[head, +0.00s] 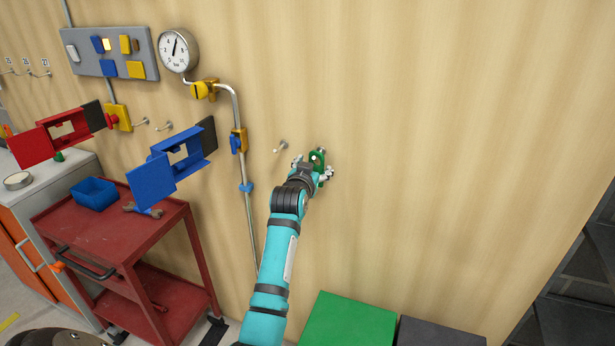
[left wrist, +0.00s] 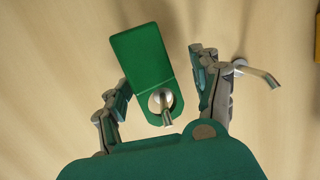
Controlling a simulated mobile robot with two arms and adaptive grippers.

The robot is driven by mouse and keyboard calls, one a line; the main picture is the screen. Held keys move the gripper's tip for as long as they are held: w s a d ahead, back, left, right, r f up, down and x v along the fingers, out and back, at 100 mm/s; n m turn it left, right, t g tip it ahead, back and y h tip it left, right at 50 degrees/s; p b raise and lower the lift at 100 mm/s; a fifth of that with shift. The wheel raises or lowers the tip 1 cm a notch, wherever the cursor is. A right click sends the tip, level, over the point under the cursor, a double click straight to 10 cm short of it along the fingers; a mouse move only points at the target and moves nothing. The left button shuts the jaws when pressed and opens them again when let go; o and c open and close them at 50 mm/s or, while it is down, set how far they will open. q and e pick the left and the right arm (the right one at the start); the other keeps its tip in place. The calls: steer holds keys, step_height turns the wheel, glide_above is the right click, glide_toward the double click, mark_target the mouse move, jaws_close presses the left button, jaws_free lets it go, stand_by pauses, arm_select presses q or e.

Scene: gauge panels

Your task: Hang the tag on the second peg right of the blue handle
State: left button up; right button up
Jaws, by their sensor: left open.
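The green tag (head: 318,158) is on a peg of the wooden wall, the second peg right of the blue handle (head: 235,143) on the pipe. In the left wrist view the peg (left wrist: 167,116) passes through the hole of the tag (left wrist: 140,57). The first peg (head: 281,146) is bare; it also shows in the left wrist view (left wrist: 262,75). My left gripper (head: 312,171) is open around the tag; in the left wrist view its fingers (left wrist: 163,98) stand apart on both sides, with gaps to the tag. My right gripper is out of view.
A gauge (head: 178,50) and a yellow valve (head: 203,89) sit on the pipe left of the arm. A red cart (head: 110,243) and red and blue frames (head: 180,160) are further left. A green box (head: 349,322) stands below. The wall to the right is clear.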

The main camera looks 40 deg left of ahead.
arm_select(q)
steer(key=v, duration=1.1)
steer(key=s+d+f+m+g+h, duration=0.2)
steer(key=s+d+f, duration=0.3)
steer(key=s+f, duration=0.15)
steer(key=s+d+f+m+g+h, duration=0.1)
steer(key=s+d+f+g, duration=0.3)
steer(key=f, duration=0.4)
steer(key=s+d+f+m+g+h, duration=0.1)
steer(key=s+d+f+g, duration=0.3)
steer(key=s, duration=0.7)
steer(key=s+d+f+m+g+h, duration=0.15)
steer(key=s+d+f, duration=0.4)
steer(key=s, duration=0.55)
step_height(320, 180, down, 27)
steer(key=s+g, duration=0.1)
steer(key=s, duration=0.1)
steer(key=s+a+f+g, duration=0.1)
steer(key=s+a+f, duration=0.2)
steer(key=s+f, duration=1.2)
steer(key=shift+s+f, duration=0.25)
steer(key=shift+s, duration=0.6)
